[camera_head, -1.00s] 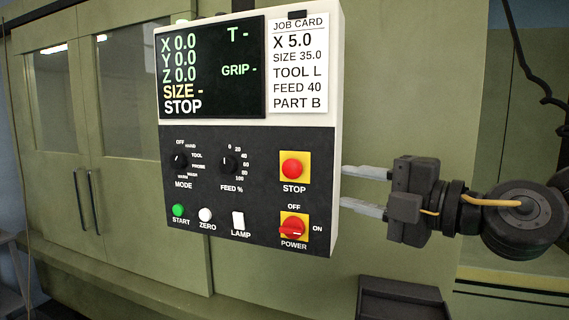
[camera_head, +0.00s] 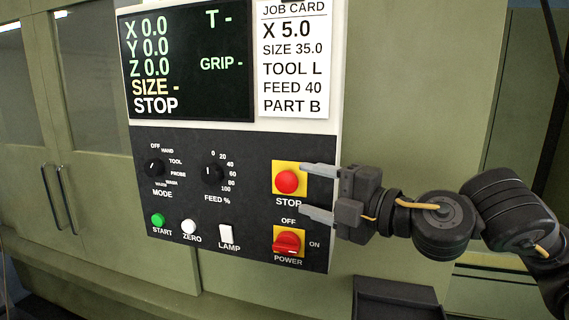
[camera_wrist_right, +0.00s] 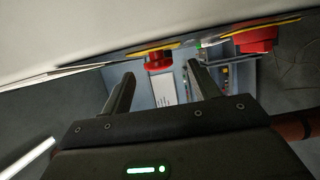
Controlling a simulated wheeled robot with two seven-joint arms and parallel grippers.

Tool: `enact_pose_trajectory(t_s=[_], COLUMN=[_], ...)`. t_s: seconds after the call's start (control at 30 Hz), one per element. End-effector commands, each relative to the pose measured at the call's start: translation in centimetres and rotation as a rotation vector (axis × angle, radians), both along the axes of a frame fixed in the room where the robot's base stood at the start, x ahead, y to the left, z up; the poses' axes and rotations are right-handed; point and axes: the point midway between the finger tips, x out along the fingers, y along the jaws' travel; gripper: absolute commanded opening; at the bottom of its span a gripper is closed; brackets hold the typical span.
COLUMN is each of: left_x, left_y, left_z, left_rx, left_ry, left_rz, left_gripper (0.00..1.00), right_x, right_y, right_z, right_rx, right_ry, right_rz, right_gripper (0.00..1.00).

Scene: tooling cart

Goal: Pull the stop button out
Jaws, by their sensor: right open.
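The red stop button (camera_head: 287,181) sits on a yellow plate on the control panel (camera_head: 155,212). My right gripper (camera_head: 303,187) is open and empty, coming in from the right. Its upper finger reaches the plate's upper right in the picture; its lower finger ends below and right of the button, near the STOP label. Whether a finger touches the panel I cannot tell. In the right wrist view the button (camera_wrist_right: 157,60) appears beyond and between the two fingers, with the panel seen nearly edge-on. My left gripper is not in view.
The red power knob (camera_head: 287,243) on its yellow plate is just below the lower finger. The green start button (camera_head: 158,220), white zero button (camera_head: 189,227), lamp switch (camera_head: 225,234) and two dials are further left. A display (camera_head: 190,70) reads STOP.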

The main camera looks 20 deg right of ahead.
Motion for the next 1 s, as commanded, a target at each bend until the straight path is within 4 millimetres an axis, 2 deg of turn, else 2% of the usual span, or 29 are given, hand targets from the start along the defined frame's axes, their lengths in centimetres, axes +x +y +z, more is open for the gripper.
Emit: enact_pose_trajectory(t_s=[0.03,0.1,0.17,0.3,0.47,0.87,0.9,1.0], left_x=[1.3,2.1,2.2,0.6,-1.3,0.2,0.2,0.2], left_y=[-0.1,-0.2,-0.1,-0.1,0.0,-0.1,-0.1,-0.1], left_z=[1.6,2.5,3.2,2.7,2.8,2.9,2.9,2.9], left_rx=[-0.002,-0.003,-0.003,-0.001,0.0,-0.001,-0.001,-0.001], left_ry=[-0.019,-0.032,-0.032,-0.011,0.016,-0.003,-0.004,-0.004], left_rz=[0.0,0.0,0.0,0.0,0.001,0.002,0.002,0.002], left_gripper=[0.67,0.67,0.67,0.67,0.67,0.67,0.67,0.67], right_x=[0.3,0.7,1.0,3.2,4.7,5.4,5.4,5.4], right_y=[0.3,0.5,0.7,2.3,3.3,3.7,3.7,3.7], right_z=[0.6,0.5,0.4,-0.1,-0.1,-0.1,-0.1,-0.1], right_rx=[0.003,0.003,0.004,0.005,0.003,0.002,0.002,0.002], right_ry=[0.007,0.007,0.008,0.006,0.004,0.002,0.001,0.001], right_rz=[0.001,-0.001,-0.004,-0.003,-0.003,-0.005,-0.005,-0.005], right_gripper=[0.61,0.61,0.61,0.61,0.61,0.61,0.59,0.46])
